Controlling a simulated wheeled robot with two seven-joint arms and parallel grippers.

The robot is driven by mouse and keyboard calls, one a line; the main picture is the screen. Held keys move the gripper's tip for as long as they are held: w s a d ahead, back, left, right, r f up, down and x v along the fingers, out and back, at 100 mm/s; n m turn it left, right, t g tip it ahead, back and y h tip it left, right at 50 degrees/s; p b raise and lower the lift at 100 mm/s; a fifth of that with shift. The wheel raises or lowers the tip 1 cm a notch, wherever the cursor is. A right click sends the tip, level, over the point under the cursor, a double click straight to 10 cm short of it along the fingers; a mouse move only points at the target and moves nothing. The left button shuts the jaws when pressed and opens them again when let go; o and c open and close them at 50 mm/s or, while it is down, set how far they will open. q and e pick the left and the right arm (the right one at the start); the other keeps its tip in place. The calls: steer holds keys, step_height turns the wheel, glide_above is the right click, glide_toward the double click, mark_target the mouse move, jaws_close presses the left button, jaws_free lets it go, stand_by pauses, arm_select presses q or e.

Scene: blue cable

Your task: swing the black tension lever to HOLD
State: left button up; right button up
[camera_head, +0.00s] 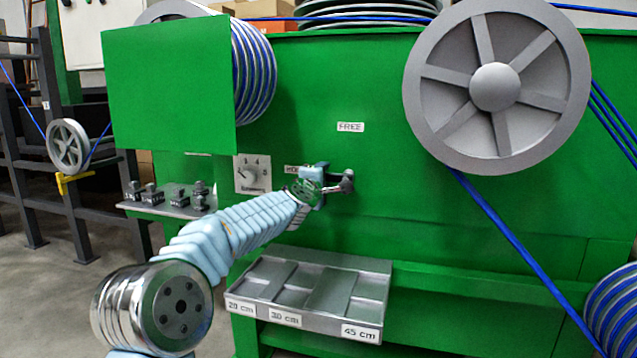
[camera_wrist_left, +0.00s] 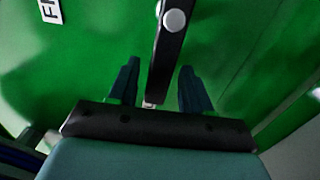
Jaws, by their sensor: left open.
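The black tension lever (camera_wrist_left: 166,60) runs between my left gripper's two fingers in the wrist view, with a round silver pivot (camera_wrist_left: 174,20) near the top. In the head view the lever (camera_head: 346,184) is largely hidden by my left gripper (camera_head: 322,178), which is at the green panel. The left gripper (camera_wrist_left: 158,72) is open, with gaps visible on both sides of the lever. The FREE label (camera_head: 350,127) is above the lever. The HOLD label (camera_head: 292,169) is to its left, partly covered by my gripper. My right gripper is out of view.
A large grey wheel (camera_head: 494,88) with blue cable (camera_head: 500,225) stands at the right. A dial plate (camera_head: 252,174) is left of the gripper. A metal tray (camera_head: 310,290) with length labels sits below my arm. A shelf (camera_head: 160,209) holds several dark parts.

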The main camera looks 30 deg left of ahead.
arm_select(q)
steer(key=b+v, duration=0.1)
steer(key=v, duration=1.2)
steer(key=shift+s+d+b, duration=0.15)
steer(key=shift+s+b, duration=0.1)
steer(key=shift+b, duration=0.05)
